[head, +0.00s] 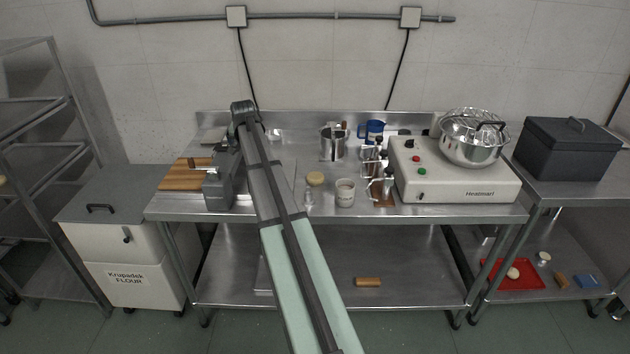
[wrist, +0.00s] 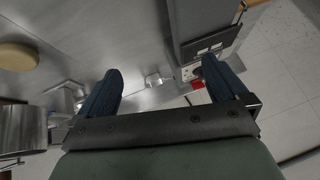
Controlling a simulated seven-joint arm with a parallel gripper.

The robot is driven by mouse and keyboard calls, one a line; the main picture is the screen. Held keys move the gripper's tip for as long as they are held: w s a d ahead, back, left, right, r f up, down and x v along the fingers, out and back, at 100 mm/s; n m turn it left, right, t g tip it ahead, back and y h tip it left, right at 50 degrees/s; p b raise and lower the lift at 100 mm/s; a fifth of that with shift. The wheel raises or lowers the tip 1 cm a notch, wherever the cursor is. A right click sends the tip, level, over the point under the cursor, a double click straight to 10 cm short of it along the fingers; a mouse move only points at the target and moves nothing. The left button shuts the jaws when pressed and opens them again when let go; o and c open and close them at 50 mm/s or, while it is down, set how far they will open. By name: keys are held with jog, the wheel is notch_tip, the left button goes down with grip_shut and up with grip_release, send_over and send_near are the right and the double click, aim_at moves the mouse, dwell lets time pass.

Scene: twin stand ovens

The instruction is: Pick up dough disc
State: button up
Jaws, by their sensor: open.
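A flat, round tan disc (head: 315,179) shows on the steel table in the head view, right of my arm, above what looks like clear glass. I cannot tell whether it is the dough disc or a lid. A tan disc (wrist: 18,56), seemingly the same one, is at the left edge of the wrist view. A pale round piece (head: 513,273) also lies in the red tray on the lower right shelf. My gripper (wrist: 160,68) is open with nothing between its fingers, above the table and to one side of the tan disc. Its fingertips are not clear in the head view.
A grey device (head: 217,188) stands beside a wooden board (head: 183,176) at the table's left. A steel pot (head: 333,145), a flour jar (head: 345,193) and a blue mug (head: 371,131) stand right of my arm. A white machine (head: 455,173) fills the right end.

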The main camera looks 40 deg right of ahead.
jog(key=s+d+f+m+g+h, duration=0.1)
jog(key=s+d+m+g, duration=0.6)
jog(key=s+d, duration=0.7)
send_near(316, 177)
jog(key=shift+d+f+m+t, duration=0.3)
jog(key=shift+d+f+m, duration=0.15)
jog(key=shift+f, duration=0.35)
jog(key=shift+x, duration=3.05)
jog(key=shift+s+a, duration=0.1)
jog(key=shift+s, duration=0.05)
jog(key=shift+c, duration=0.2)
jog(key=c, duration=1.1)
